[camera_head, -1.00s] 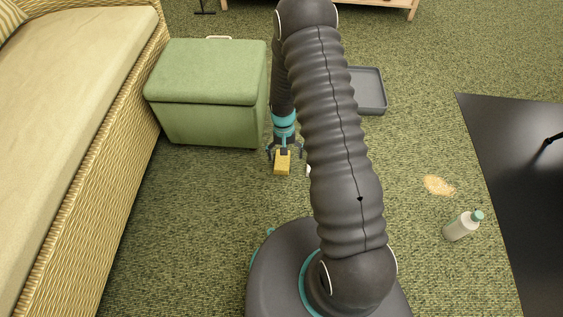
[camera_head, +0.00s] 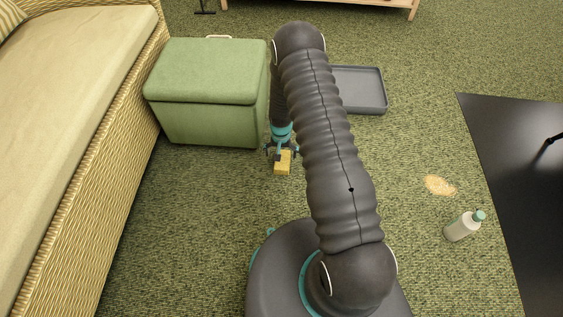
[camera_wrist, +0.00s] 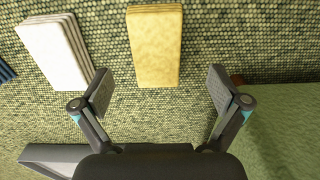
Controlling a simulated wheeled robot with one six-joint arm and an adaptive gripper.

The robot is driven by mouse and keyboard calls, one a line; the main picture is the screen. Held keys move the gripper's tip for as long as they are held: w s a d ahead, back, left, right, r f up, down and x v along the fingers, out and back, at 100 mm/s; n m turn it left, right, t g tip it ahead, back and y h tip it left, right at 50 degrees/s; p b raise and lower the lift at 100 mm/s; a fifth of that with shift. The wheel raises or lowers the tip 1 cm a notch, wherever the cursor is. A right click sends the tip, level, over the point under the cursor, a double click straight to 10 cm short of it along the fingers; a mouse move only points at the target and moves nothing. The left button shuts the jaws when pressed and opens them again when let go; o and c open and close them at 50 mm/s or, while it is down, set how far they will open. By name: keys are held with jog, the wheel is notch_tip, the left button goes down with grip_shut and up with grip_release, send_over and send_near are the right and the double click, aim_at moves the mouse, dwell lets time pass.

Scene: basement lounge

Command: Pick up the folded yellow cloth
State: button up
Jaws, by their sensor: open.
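The folded yellow cloth (camera_head: 283,168) lies on the green carpet just in front of the green storage box. In the wrist view the yellow cloth (camera_wrist: 155,48) is upper centre, beyond the fingertips and between their lines. My gripper (camera_head: 282,150) is low beside the cloth at its far end in the head view. In the wrist view my gripper (camera_wrist: 162,88) is open with nothing between its fingers. A folded white cloth (camera_wrist: 55,52) lies to the left of the yellow one; in the head view my arm hides it.
The green box (camera_head: 208,95) stands close left of my gripper and shows at right in the wrist view (camera_wrist: 285,130). A grey tray (camera_head: 372,92) lies behind my arm. A bottle (camera_head: 463,226) and a tan spill (camera_head: 439,185) are at right. Carpet in front is clear.

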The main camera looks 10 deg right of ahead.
aim_at(282, 160)
jog(key=shift+s+d+f, duration=0.15)
jog(key=shift+f, duration=2.45)
jog(key=c, duration=1.3)
jog(key=shift+d+r, duration=0.15)
jog(key=shift+r, duration=2.2)
jog(key=shift+c, duration=0.2)
jog(key=s+d+r, duration=0.7)
jog(key=s+d, duration=0.2)
jog(key=w+a+r+n+p, duration=0.1)
jog(key=a+r, duration=0.3)
jog(key=r, duration=0.6)
jog(key=w+a+r+n+p, duration=0.2)
jog(key=a+r, duration=0.3)
jog(key=r, duration=0.5)
jog(key=shift+r+n+p, duration=0.4)
jog(key=shift+p, duration=0.1)
jog(key=shift+s, duration=0.1)
